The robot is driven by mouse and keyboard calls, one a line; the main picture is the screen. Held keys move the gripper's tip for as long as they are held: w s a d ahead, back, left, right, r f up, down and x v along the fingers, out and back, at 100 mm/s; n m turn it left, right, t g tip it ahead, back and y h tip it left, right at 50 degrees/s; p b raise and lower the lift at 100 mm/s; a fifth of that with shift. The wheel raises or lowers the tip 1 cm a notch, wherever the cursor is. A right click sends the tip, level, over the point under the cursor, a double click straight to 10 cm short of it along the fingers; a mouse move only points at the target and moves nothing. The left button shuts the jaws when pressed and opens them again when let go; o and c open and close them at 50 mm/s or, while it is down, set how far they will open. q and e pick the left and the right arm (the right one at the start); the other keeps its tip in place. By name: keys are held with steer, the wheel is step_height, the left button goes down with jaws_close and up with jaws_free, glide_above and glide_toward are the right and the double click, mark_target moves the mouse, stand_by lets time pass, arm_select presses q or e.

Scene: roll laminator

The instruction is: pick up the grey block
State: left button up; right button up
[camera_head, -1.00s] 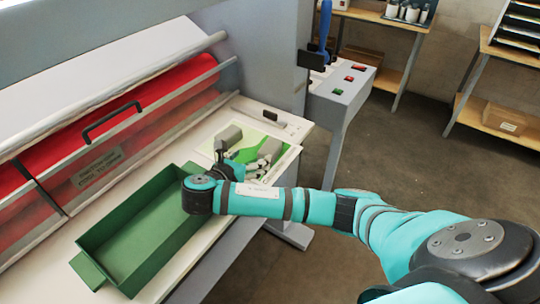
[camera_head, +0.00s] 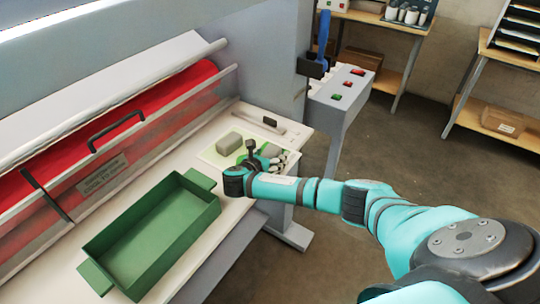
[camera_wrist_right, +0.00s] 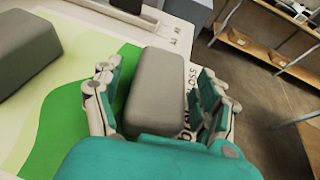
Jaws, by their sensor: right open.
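Two grey blocks lie on the pale and green mat (camera_wrist_right: 70,125). One grey block (camera_wrist_right: 158,85) stands between the fingers of my right gripper (camera_wrist_right: 160,92) in the right wrist view. The fingers are open, one on each side, with a visible gap at least on the left. The other grey block (camera_wrist_right: 22,48) lies to the left, clear of the gripper; it also shows in the head view (camera_head: 229,142). In the head view my right gripper (camera_head: 272,157) is low over the mat and mostly hides the block between its fingers. My left gripper is out of view.
A green tray (camera_head: 103,240) sits on the laminator table, left of my right wrist. The red laminator roll (camera_head: 150,105) is behind it. A control box (camera_head: 340,92) with buttons stands to the right. A small dark-handled tool (camera_head: 269,121) lies behind the mat.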

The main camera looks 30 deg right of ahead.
jaws_close()
stand_by(0.5)
steer(key=shift+w+r, duration=0.1)
